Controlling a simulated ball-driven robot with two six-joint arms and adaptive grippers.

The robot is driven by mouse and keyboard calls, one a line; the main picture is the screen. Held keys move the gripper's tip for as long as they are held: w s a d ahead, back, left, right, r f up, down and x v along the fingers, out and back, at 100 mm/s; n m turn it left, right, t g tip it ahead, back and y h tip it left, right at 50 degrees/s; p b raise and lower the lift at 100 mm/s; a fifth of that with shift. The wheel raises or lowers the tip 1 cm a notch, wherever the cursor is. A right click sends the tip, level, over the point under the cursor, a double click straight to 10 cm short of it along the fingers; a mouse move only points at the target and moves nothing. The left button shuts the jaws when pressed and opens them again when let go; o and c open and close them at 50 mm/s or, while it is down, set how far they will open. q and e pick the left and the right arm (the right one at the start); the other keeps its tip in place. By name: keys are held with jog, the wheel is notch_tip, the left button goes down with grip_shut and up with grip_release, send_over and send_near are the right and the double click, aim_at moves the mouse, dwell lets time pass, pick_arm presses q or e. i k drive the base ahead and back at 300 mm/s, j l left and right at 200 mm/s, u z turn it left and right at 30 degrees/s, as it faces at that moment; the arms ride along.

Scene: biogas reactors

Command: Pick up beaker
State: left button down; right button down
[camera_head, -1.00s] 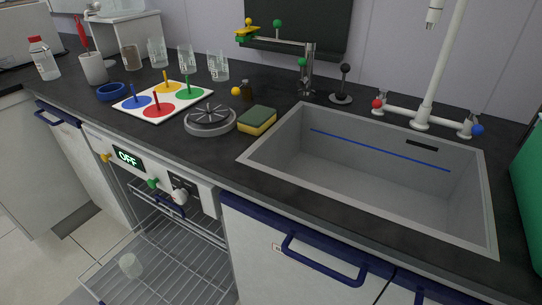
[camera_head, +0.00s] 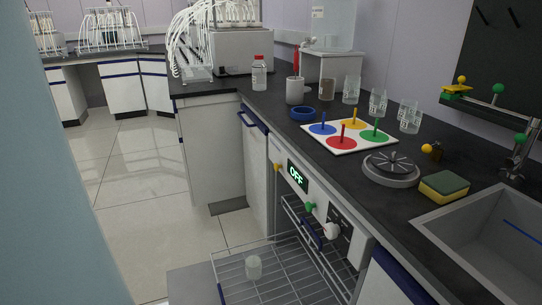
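A clear beaker (camera_head: 253,267) stands on the pulled-out wire rack (camera_head: 285,262) of the open dishwasher, low in the picture. Several more glass beakers stand at the back of the dark counter: one (camera_head: 351,90), another (camera_head: 378,103) and a third (camera_head: 409,116). A small brownish beaker (camera_head: 326,89) stands beside the white cup (camera_head: 295,91). Neither of my grippers shows in the head view.
The counter also holds a red-capped bottle (camera_head: 259,74), blue bowl (camera_head: 303,113), colored peg board (camera_head: 350,138), round metal drain (camera_head: 391,168), sponge (camera_head: 444,186) and sink (camera_head: 478,222). Floor on the left is clear.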

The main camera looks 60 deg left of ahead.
aim_at(253, 262)
jog(key=u, duration=2)
